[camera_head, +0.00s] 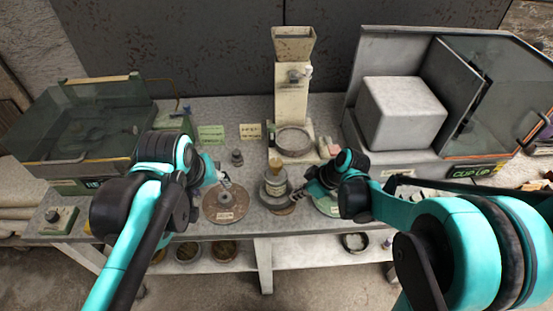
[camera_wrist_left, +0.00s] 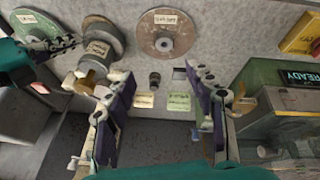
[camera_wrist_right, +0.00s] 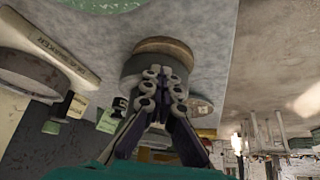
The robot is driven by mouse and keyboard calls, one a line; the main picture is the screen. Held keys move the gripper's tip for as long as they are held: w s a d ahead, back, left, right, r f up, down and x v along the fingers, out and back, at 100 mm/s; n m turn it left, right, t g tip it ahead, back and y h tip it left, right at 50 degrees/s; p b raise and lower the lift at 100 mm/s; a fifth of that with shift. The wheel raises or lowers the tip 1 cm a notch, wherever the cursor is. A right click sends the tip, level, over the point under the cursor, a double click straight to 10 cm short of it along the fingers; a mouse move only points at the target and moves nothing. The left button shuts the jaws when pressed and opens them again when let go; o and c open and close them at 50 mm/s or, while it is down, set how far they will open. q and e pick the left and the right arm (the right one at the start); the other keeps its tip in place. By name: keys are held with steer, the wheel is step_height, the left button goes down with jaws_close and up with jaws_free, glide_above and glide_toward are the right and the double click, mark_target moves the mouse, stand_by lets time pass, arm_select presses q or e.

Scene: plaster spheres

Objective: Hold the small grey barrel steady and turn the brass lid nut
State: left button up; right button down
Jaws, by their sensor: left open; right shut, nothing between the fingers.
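The small grey barrel (camera_head: 273,188) stands upright on a round brown base near the table's front middle. The brass lid nut (camera_head: 275,163) is on its top. The barrel also shows in the left wrist view (camera_wrist_left: 97,45), with the nut (camera_wrist_left: 87,78) below it in that picture. My left gripper (camera_head: 222,181) is open and empty, left of the barrel and apart from it. My right gripper (camera_head: 307,190) is shut and empty, close to the barrel's right side. In the right wrist view its fingers overlap the barrel (camera_wrist_right: 132,65); I cannot tell whether they touch. The nut is hidden there.
A brown labelled disc (camera_head: 223,205) lies left of the barrel and a green disc (camera_head: 328,206) right of it. A small dark weight (camera_head: 237,157) and a hopper tower (camera_head: 291,95) stand behind. A glass-sided box (camera_head: 80,125) is left; a cabinet with a grey block (camera_head: 400,112) is right.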

arm_select(q)
steer(key=w+d+r+n+g, duration=0.3)
steer(key=w+d+r, duration=0.3)
steer(key=w+d, duration=0.2)
steer(key=r+n+g, duration=0.1)
steer(key=n+g, duration=0.1)
steer(key=n, duration=0.1)
glide_above(276, 162)
steer(key=shift+y, duration=0.3)
step_height(276, 162, down, 12)
steer(key=shift+r, duration=0.25)
steer(key=c, duration=1.2)
